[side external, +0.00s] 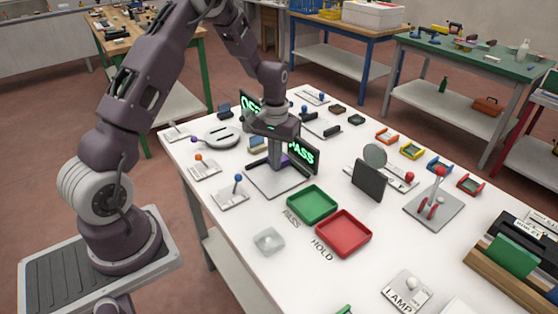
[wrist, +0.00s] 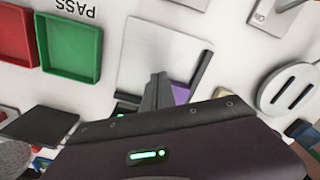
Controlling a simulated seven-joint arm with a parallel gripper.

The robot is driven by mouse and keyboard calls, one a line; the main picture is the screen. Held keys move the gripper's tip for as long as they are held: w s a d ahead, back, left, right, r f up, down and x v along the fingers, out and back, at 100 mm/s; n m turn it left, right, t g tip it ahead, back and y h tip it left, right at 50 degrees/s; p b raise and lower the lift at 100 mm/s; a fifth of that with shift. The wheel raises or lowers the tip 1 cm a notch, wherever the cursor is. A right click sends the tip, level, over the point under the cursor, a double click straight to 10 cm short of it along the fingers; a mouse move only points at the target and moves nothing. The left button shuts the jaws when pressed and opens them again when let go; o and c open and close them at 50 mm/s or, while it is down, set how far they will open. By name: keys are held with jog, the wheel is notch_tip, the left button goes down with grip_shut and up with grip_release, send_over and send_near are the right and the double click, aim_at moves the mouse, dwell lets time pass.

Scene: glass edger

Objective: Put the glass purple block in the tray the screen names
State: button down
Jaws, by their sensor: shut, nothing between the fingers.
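The purple block (wrist: 180,93) sits at the corner of a grey plate with dark rails; in the side view only a bit of it (side external: 285,160) shows beside my fingers. My gripper (wrist: 157,92) is shut and empty, its fingertips right beside the block; whether they touch it I cannot tell. In the side view my gripper (side external: 274,165) is low over the plate (side external: 279,184). The screen (side external: 304,155) beside it reads PASS in green. The green tray (side external: 312,205) stands by the printed word PASS, the red tray (side external: 343,233) by HOLD. Both trays look empty.
A dark upright panel (side external: 369,181) stands right of the green tray.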

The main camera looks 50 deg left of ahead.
jog(key=shift+s+d, duration=0.15)
jog(key=shift+r, duration=0.1)
notch_tip(320, 180, up, 8)
dwell(0.9)
jog(key=s+d+r+m+t, duration=0.3)
jog(key=s+d+r, duration=0.7)
jog(key=r, duration=0.4)
jog(key=s+d+r+m+t, duration=0.1)
jog(key=s+d, duration=0.4)
jog(key=s, duration=1)
jog(key=shift+d+r+m+t, duration=0.2)
jog(key=shift+m+t, duration=0.6)
jog(key=shift+m, duration=0.2)
